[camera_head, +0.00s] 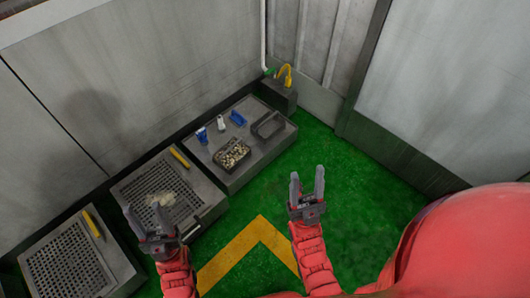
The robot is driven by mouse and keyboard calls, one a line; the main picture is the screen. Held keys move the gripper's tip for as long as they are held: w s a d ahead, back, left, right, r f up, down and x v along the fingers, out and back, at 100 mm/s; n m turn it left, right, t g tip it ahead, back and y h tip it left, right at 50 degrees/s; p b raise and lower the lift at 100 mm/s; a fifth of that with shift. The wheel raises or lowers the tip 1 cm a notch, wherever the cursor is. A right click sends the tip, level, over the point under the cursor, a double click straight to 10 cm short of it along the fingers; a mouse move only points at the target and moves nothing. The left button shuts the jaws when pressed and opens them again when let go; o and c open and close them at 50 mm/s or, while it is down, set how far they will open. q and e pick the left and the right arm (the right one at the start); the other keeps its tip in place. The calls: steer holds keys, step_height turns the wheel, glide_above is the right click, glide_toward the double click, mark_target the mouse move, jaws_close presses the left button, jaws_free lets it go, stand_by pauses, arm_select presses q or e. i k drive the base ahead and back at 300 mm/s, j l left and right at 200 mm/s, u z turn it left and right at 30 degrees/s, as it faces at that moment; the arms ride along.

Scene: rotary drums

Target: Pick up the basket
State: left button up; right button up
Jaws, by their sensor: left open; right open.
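A small dark basket-like container (231,156) filled with pale pieces stands on a grey platform near the wall. An empty dark container (268,124) lies on the same platform, behind it and to the right. I cannot tell for sure which of the two is the basket. My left gripper (144,212) is open and empty, in front of and to the left of both, over the edge of the middle grated platform. My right gripper (307,178) is open and empty over the green floor, to the right of both. Neither gripper touches a container.
Blue and white small items (221,124) stand on the platform behind the filled container. A grated platform (150,190) with a yellow-handled tool (179,157) and another grated platform (68,265) lie to the left. Green floor (340,190) is free at the right.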

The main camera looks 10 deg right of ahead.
mark_target(247, 156)
steer(key=i+l+u, duration=0.25)
steer(key=i+l, duration=0.3)
steer(key=i+l+u, duration=0.2)
steer(key=i+l, duration=0.35)
steer(key=l, duration=0.1)
